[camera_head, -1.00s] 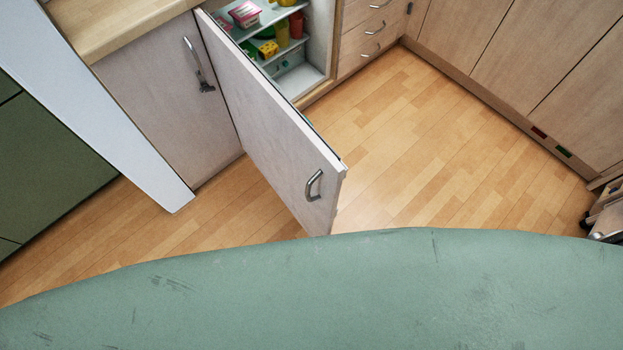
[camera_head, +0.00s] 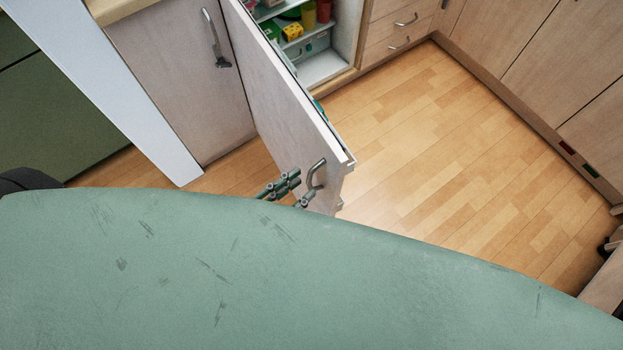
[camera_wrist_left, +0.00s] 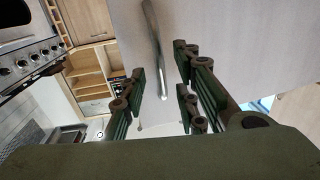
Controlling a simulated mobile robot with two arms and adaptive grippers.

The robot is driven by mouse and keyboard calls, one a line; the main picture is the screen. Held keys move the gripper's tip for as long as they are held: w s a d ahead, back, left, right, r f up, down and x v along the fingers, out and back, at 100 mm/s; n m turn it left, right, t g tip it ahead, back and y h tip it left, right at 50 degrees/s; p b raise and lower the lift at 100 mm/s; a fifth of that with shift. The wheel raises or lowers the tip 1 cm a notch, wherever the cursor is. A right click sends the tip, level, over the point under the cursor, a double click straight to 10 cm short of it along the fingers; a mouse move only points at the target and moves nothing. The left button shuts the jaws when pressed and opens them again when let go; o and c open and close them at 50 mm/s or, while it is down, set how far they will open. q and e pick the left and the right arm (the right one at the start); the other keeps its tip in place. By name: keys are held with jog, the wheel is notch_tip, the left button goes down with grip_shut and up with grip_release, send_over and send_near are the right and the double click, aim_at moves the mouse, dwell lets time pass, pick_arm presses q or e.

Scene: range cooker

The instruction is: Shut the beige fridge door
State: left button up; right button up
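The beige fridge door (camera_head: 278,105) stands wide open, its free edge toward me, with a curved metal handle (camera_head: 315,174) near that edge. Behind it the fridge interior (camera_head: 325,68) shows shelves with food. My left gripper (camera_head: 285,188) is at the handle's left, close to the door's outer face. In the left wrist view, the handle (camera_wrist_left: 155,50) runs between the spread fingers of the left gripper (camera_wrist_left: 160,95). The fingers are open, and a gap shows on each side of the handle. My right gripper is not in view.
A closed cabinet door (camera_head: 180,80) with a handle is left of the fridge. Drawers (camera_head: 398,30) and cabinets (camera_head: 530,60) line the back and right. The wooden floor (camera_head: 430,150) right of the door is clear. A dark-wheeled object (camera_head: 606,246) stands at the right edge.

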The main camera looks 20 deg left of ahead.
aim_at(307, 184)
pick_arm(q)
jog(key=shift+b+x, duration=0.3)
jog(key=shift+x, duration=1.5)
grip_shut()
jog(key=shift+f, duration=0.1)
